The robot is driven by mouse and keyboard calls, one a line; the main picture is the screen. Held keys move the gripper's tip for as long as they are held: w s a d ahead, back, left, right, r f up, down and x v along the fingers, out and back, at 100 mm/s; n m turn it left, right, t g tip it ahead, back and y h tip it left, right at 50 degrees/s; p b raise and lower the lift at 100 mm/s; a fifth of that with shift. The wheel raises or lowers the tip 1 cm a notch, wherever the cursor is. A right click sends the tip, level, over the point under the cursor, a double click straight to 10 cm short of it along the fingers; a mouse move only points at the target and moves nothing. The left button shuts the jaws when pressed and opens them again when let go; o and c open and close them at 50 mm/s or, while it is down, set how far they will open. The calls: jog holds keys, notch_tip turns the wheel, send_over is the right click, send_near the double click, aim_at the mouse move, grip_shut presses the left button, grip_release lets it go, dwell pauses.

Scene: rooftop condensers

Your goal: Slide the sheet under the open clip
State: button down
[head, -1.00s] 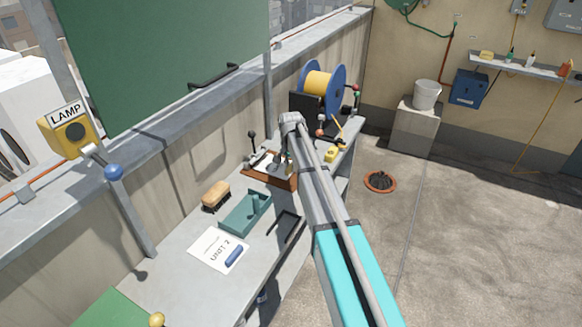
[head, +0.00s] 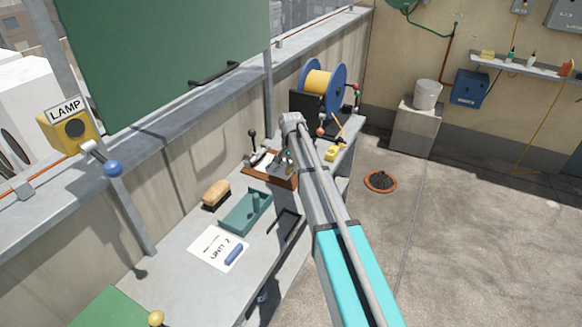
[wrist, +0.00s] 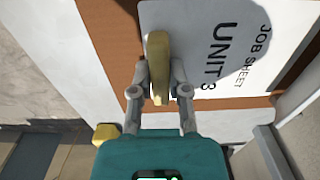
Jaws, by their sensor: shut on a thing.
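The white job sheet marked UNIT 3 (wrist: 208,66) lies over a brown board (wrist: 103,38) in the wrist view. My gripper (wrist: 160,92) is shut on a yellow bar (wrist: 158,52) that stands over the sheet's left part. In the head view my gripper (head: 284,166) is low over the brown board (head: 263,181), and my arm hides part of it. A black-knobbed lever (head: 252,134) rises at the board's left end. I cannot make out the clip clearly or tell whether the sheet is under it.
A teal tray (head: 246,211), a brush (head: 215,194) and a UNIT 2 sheet (head: 205,245) with a blue bar lie on the bench nearer me. A cable reel (head: 338,88) stands beyond the board. A yellow block (head: 331,154) is near the bench's right edge.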

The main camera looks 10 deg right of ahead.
jog(key=shift+s, duration=0.1)
jog(key=c, duration=0.5)
grip_release()
jog(key=shift+f, duration=0.15)
jog(key=shift+c, duration=0.2)
